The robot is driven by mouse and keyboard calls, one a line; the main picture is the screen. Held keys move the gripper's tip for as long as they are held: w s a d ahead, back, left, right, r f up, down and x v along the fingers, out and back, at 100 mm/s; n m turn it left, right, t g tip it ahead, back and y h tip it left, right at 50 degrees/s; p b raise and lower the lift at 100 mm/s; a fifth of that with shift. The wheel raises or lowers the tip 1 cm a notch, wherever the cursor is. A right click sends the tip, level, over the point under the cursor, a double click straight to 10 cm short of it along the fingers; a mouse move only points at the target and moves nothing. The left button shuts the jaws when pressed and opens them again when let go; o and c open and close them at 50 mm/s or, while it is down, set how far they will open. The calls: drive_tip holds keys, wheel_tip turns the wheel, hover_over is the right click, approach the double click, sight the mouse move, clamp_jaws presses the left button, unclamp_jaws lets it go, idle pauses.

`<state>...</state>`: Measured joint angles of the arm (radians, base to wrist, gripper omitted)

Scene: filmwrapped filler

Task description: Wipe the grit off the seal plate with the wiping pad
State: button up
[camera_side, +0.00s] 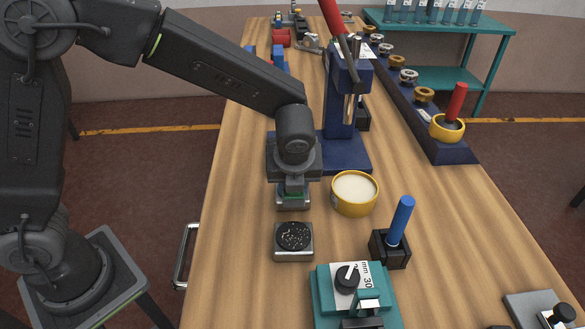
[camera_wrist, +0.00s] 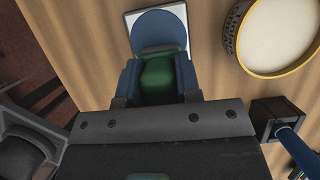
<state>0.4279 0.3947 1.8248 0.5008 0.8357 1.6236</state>
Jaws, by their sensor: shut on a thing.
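The seal plate (camera_side: 293,237) is a black disc with pale specks of grit, set on a grey square block on the bench. My gripper (camera_side: 292,186) is behind it, pointing down, apart from it. In the wrist view my gripper (camera_wrist: 158,90) is shut on the green grip (camera_wrist: 158,72) of the wiping pad, with a blue-grey round part (camera_wrist: 158,27) showing beyond. The pad is over a pale square plate (camera_wrist: 182,8), which also shows below the gripper in the side view (camera_side: 293,206). I cannot tell whether they touch. The seal plate is hidden in the wrist view.
A yellow tub with cream filling (camera_side: 354,190) stands close right of my gripper. A blue-handled tool in a black block (camera_side: 400,225) and a teal dial device (camera_side: 355,295) stand nearer the front. A dark blue press (camera_side: 342,125) rises behind. Bare wood lies left.

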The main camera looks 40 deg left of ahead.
drive_tip(key=shift+w+a, duration=2.3)
drive_tip(key=shift+a, duration=0.05)
wheel_tip(320, 180, up, 8)
